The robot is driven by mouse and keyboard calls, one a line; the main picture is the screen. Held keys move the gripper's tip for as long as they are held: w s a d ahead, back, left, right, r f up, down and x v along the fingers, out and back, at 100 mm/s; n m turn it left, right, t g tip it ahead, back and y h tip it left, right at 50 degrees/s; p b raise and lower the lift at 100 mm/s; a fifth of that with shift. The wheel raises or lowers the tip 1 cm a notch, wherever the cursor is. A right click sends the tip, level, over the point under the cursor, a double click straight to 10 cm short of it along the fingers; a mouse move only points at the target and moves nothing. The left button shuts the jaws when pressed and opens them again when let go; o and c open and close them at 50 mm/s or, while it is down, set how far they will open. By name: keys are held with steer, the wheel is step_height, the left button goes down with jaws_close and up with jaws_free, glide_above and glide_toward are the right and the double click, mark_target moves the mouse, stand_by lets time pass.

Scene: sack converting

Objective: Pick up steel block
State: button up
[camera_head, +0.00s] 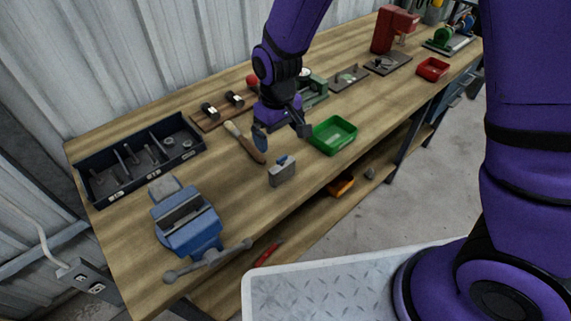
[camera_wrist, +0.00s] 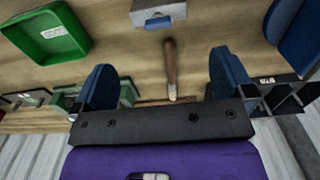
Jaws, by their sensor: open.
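A grey steel block (camera_head: 282,174) with a small blue part on its top edge sits on the wooden bench near the front edge. In the wrist view the steel block (camera_wrist: 158,12) shows at the top, beyond the fingertips. My gripper (camera_head: 282,138) is open and empty, above the bench and behind the block. In the wrist view its two blue fingers (camera_wrist: 163,72) stand apart. A wooden-handled tool (camera_head: 245,142) lies below and left of the gripper, and shows between the fingers in the wrist view (camera_wrist: 170,70).
A green tray (camera_head: 333,147) stands right of the block. A blue vise (camera_head: 187,228) is at the front left, with a dark divided bin (camera_head: 78,176) behind it. A green device (camera_head: 316,92) stands behind the gripper. Bare bench surrounds the block.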

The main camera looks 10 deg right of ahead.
mark_target(282, 157)
step_height(282, 157, down, 5)
steer(key=shift+r, duration=0.1)
steer(key=f, duration=0.3)
steer(key=shift+s+d+f, duration=0.3)
steer(key=shift+s+f, duration=0.05)
steer(key=shift+f, duration=0.75)
steer(key=c, duration=1)
